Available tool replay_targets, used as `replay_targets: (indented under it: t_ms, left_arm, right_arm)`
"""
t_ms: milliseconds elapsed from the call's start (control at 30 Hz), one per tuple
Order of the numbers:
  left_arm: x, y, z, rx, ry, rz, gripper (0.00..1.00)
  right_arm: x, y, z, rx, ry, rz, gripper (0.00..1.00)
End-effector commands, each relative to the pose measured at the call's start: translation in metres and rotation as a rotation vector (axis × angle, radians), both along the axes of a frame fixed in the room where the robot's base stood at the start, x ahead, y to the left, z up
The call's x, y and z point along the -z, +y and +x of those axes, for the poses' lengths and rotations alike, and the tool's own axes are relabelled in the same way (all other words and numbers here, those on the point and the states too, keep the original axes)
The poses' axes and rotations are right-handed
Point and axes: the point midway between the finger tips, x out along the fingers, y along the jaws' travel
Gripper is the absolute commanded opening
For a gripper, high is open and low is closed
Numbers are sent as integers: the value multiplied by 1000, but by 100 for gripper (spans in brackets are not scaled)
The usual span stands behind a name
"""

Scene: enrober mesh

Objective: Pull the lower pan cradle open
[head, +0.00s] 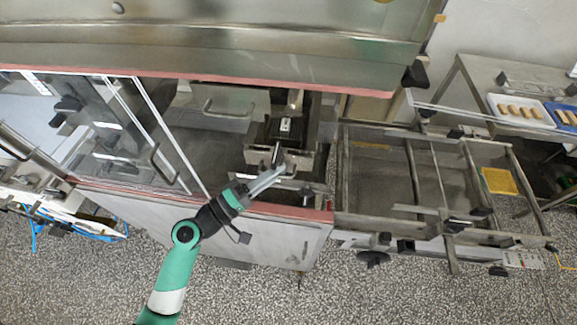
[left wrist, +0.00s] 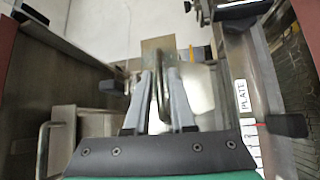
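The lower pan cradle appears to be the metal box-like unit (head: 296,160) in the opening under the machine, at the middle of the head view. My left gripper (head: 284,170) is at its front, with its fingers pointing up and right. In the left wrist view a slim upright metal bar (left wrist: 161,96), which looks like a handle, stands between the two fingers of my left gripper (left wrist: 160,76). The fingers lie close on both sides of it; whether they press on it is unclear. My right gripper is not in view.
A metal frame with rails (head: 390,180) stands to the right of the opening. A cabinet front with a handle (head: 215,105) is left of the cradle. A label reading PLATE (left wrist: 242,97) is on the right in the wrist view. A table with trays (head: 520,112) stands far right.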

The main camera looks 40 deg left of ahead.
Motion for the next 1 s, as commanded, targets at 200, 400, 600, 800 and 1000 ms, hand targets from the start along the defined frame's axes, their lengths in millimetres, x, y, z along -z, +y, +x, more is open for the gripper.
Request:
replay_targets:
  t_ms: [200,400,600,800,1000]
  left_arm:
    - [0,0,0,0,0,0,18]
    - [0,0,0,0,0,0,0]
    - [0,0,0,0,0,0,0]
    - [0,0,0,0,0,0,0]
    - [0,0,0,0,0,0,0]
  right_arm:
    - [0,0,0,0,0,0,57]
    - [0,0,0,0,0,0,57]
    - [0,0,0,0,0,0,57]
    - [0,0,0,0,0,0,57]
    - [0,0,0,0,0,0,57]
